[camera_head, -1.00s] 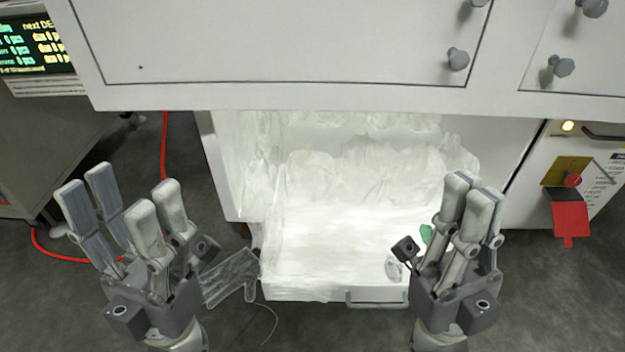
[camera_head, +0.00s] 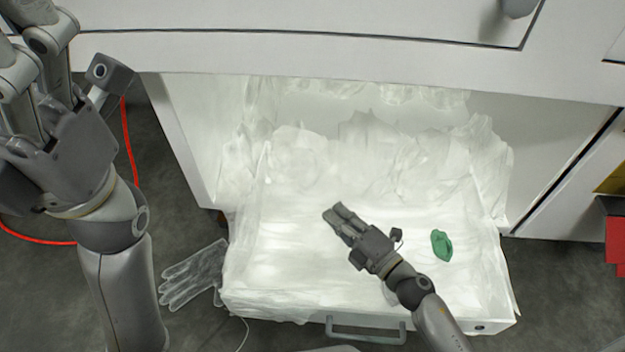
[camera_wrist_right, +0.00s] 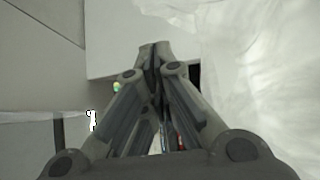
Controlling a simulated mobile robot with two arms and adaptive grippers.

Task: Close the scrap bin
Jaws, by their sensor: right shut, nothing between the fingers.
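The scrap bin (camera_head: 290,307) is a white pull-out drawer lined with crumpled clear plastic. It stands pulled out from under the white cabinet, with a grey bar handle (camera_head: 365,331) on its front. My right gripper (camera_head: 338,213) is shut and empty. It appears over the bin's opening, pointing up-left towards the cabinet; its height above the liner is hard to tell. Its fingers meet in the right wrist view (camera_wrist_right: 156,50). My left gripper (camera_head: 45,60) is raised at the upper left, away from the bin, with its fingertips partly cut off by the frame.
A green scrap (camera_head: 441,245) lies in the bin. A clear glove (camera_head: 195,275) lies at the bin's left front corner. The cabinet front (camera_head: 350,60) overhangs the bin's back. A red cable (camera_head: 128,145) runs along the floor at left. A red tag (camera_head: 618,235) hangs at right.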

